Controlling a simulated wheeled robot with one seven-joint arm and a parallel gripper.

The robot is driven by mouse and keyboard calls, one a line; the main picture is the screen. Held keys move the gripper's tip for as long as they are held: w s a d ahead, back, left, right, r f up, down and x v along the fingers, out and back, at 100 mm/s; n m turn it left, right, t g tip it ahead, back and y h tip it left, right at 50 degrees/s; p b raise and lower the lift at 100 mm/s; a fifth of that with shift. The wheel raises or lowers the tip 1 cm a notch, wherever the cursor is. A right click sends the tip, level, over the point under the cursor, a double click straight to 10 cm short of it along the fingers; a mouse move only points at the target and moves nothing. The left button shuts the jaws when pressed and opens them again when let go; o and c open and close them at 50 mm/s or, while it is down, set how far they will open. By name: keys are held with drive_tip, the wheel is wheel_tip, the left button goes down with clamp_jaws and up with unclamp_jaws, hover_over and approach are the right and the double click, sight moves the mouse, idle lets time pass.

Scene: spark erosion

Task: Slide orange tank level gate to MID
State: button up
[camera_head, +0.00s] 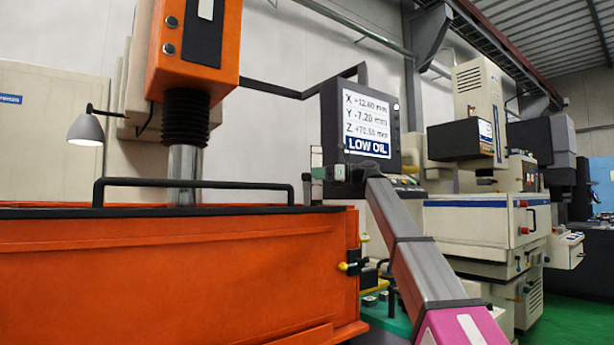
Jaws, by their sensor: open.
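The orange tank (160,270) fills the lower left, with a black rim and a black bar handle on its front edge. At its right end is a small black fitting with a yellow tip (343,266); I cannot tell whether this is the level gate. No LOW, MID or HIGH marking is readable.
A dark monitor (362,128) showing axis values and LOW OIL stands behind my gripper. The orange machine head (195,45) and its column rise above the tank. A grey lamp (86,130) hangs at left. White machines (480,220) stand at right; green floor shows at lower right.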

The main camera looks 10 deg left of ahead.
sight(307, 174)
drive_tip(key=shift+s+a, duration=0.2)
drive_tip(key=shift+a, duration=1.9)
clamp_jaws()
wheel_tip(307, 174, up, 6)
drive_tip(key=shift+r, duration=0.1)
unclamp_jaws()
drive_tip(key=d, duration=1)
drive_tip(key=shift+w+d, duration=0.4)
